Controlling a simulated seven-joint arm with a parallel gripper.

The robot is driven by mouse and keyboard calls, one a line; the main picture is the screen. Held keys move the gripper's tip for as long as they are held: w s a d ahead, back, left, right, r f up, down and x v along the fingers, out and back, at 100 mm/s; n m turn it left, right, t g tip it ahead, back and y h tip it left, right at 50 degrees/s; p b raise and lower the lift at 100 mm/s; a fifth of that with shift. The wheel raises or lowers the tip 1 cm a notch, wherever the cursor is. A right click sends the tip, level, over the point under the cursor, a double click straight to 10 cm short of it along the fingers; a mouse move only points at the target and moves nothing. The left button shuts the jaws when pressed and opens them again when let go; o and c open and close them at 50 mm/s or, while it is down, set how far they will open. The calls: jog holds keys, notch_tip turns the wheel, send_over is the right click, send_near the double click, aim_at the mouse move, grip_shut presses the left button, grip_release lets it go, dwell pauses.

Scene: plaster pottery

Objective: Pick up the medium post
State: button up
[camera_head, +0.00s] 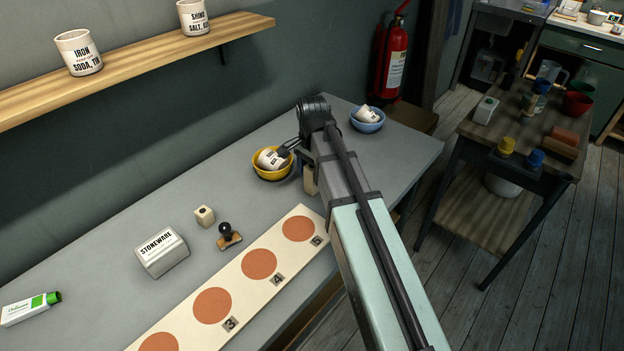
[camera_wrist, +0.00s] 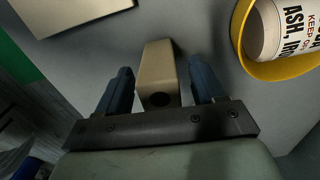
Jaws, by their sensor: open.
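A tan rectangular post (camera_wrist: 158,65) with a dark round hole in its near end is between the two fingers of my gripper (camera_wrist: 161,82) in the wrist view. The fingers are open, with a visible gap on each side of the post. In the head view my gripper (camera_head: 288,149) is beside the yellow bowl, and a tan post (camera_head: 310,179) shows partly hidden beneath my arm. A shorter tan post (camera_head: 204,216) with a dark hole stands farther left on the grey table.
A yellow bowl (camera_head: 260,174) holding a labelled jar is close to my gripper; it also shows in the wrist view (camera_wrist: 240,40). A blue bowl (camera_head: 367,124), a stamp (camera_head: 229,239), a stoneware block (camera_head: 162,252) and a numbered board (camera_head: 285,258) are on the table.

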jog(key=shift+c, duration=0.3)
jog(key=c, duration=1.2)
jog(key=shift+o, duration=0.2)
